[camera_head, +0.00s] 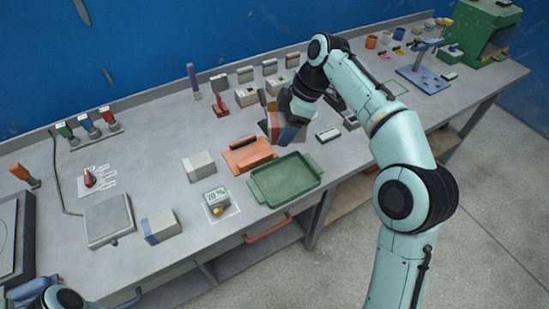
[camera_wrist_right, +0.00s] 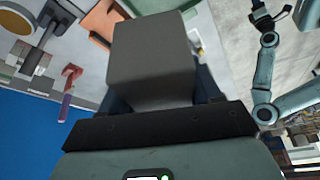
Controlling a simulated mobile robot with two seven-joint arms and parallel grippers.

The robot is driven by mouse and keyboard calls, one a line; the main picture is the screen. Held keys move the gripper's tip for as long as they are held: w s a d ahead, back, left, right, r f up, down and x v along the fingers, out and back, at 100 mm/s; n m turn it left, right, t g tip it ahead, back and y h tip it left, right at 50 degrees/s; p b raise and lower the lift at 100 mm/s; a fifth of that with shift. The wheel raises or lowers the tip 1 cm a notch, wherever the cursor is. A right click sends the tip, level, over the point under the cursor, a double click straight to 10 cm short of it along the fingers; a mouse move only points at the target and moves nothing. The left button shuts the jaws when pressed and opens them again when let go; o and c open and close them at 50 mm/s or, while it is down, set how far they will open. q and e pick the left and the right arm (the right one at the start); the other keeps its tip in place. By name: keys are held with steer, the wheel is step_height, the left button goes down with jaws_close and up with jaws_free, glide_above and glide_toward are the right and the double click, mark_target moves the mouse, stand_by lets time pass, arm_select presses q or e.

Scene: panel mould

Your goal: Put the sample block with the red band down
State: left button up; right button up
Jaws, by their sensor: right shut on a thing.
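My right gripper (camera_head: 280,128) is shut on a block and holds it over the bench, behind the green tray. In the right wrist view the block is a plain grey box (camera_wrist_right: 150,65) between the fingers; no band shows on that side. In the head view the gripper mostly hides it, and a reddish patch shows beside the fingers. A grey block (camera_head: 200,166) and a block with a blue band (camera_head: 166,226) stand on the bench. My left arm shows at the lower left of the head view; its gripper (camera_wrist_right: 272,14) is small in the right wrist view.
The green tray (camera_head: 258,197) lies at the bench's front edge, with an orange tray (camera_head: 236,166) behind it. A scale (camera_head: 108,220) and a small display on a white card (camera_head: 215,198) are to the left. Several small items line the back. Bare bench lies left of the grey block.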

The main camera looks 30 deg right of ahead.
steer(key=shift+d+r, duration=0.1)
steer(key=b, duration=0.3)
glide_above(279, 181)
steer(key=d, duration=0.1)
step_height(279, 181, down, 8)
step_height(279, 181, down, 6)
steer(key=shift+s+d+f+b, duration=0.15)
steer(key=shift+f+b, duration=0.1)
steer(key=shift+b, duration=0.05)
arm_select(q)
steer(key=shift+s+f+b, duration=0.1)
steer(key=shift+s+f, duration=0.15)
steer(key=shift+f, duration=0.5)
steer(key=shift+s+f+b, duration=0.1)
steer(key=shift+s+f, duration=0.15)
steer(key=shift+f, duration=0.45)
steer(key=shift+s+f+b, duration=0.1)
steer(key=shift+s+f, duration=0.15)
steer(key=shift+f, duration=0.5)
arm_select(e)
steer(key=shift+f, duration=2.45)
steer(key=shift+f, duration=0.15)
arm_select(q)
steer(key=shift+f, duration=0.1)
arm_select(e)
steer(key=o, duration=1.3)
